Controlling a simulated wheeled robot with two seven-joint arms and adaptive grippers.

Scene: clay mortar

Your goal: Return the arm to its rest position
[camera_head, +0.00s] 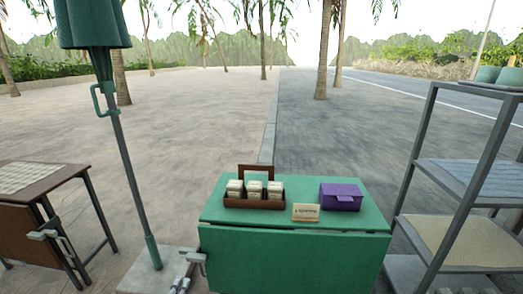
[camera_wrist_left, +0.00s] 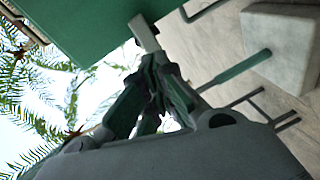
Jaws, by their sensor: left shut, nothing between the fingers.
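My left gripper (camera_head: 180,285) shows at the bottom edge of the head view, low beside the left side of the green table (camera_head: 300,255). Only its tip end shows there. In the left wrist view its fingers (camera_wrist_left: 155,62) are together with nothing between them. They point toward the green table (camera_wrist_left: 95,25), near a grey clamp-like fitting (camera_wrist_left: 145,32) by its edge; I cannot tell whether they touch it. My right gripper is not in view.
The green table carries a brown box of white packets (camera_head: 254,200), a small sign (camera_head: 305,212) and a purple box (camera_head: 341,197). A folded umbrella on a pole (camera_head: 125,150) stands left. A brown table (camera_head: 40,180) is far left; a shelf rack (camera_head: 460,175) is right.

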